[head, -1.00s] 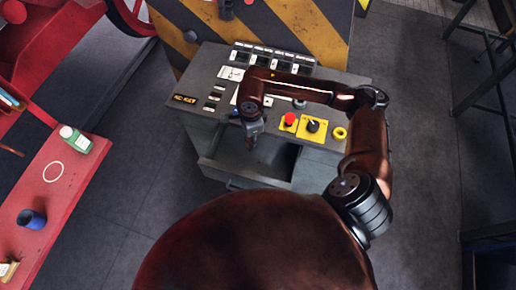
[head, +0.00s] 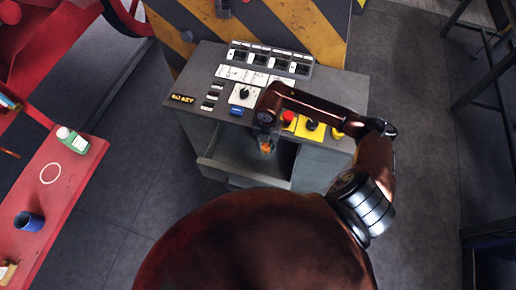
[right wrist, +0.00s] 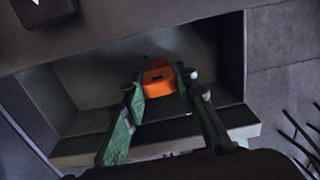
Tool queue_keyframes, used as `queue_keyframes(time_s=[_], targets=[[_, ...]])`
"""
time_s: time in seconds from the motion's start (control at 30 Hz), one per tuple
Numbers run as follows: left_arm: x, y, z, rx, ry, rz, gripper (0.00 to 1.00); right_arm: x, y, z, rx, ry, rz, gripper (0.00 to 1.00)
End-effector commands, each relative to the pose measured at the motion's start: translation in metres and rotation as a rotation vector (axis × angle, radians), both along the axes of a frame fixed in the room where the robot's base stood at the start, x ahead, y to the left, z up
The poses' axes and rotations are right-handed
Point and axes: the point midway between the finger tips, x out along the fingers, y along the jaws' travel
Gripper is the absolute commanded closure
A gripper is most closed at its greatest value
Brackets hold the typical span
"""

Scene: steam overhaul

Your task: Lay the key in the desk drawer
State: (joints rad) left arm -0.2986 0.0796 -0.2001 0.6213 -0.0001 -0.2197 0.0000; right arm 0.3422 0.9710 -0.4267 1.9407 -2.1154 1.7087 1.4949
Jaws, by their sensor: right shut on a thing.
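The key, seen as an orange piece (right wrist: 158,83) in the right wrist view, is between the fingers of my right gripper (right wrist: 160,90), which is shut on it. In the head view, the orange key (head: 266,148) shows at the tip of my right gripper (head: 265,142). The desk drawer (head: 228,170) is pulled open at the front of the grey desk. In the right wrist view, the drawer (right wrist: 85,122) lies beneath the key, and its floor under the key looks bare. I cannot tell how high the key is above the floor. My left gripper is not in view.
The grey control desk (head: 345,95) carries a red button (head: 288,116), a black knob on yellow, several switches and a blue piece (head: 236,111). A red bench (head: 60,200) with a bottle (head: 73,140) and blue cup (head: 29,221) is at left. Floor between is clear.

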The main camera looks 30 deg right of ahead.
Motion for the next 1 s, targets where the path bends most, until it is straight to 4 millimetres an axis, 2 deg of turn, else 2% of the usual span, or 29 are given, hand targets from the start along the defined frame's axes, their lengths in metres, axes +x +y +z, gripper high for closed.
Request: queue_keyframes(time_s=[0.3,0.53,0.7,1.0], targets=[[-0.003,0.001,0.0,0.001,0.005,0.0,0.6,-0.001,0.0,-0.052,0.0,0.003,-0.022,0.99],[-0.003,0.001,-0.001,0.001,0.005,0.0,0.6,-0.002,0.0,-0.071,0.0,0.003,-0.02,0.99],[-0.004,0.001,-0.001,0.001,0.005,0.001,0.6,-0.001,0.0,-0.094,0.0,0.003,-0.021,0.99],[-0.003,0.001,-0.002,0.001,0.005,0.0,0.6,-0.001,0.0,-0.099,-0.001,0.001,-0.019,0.99]])
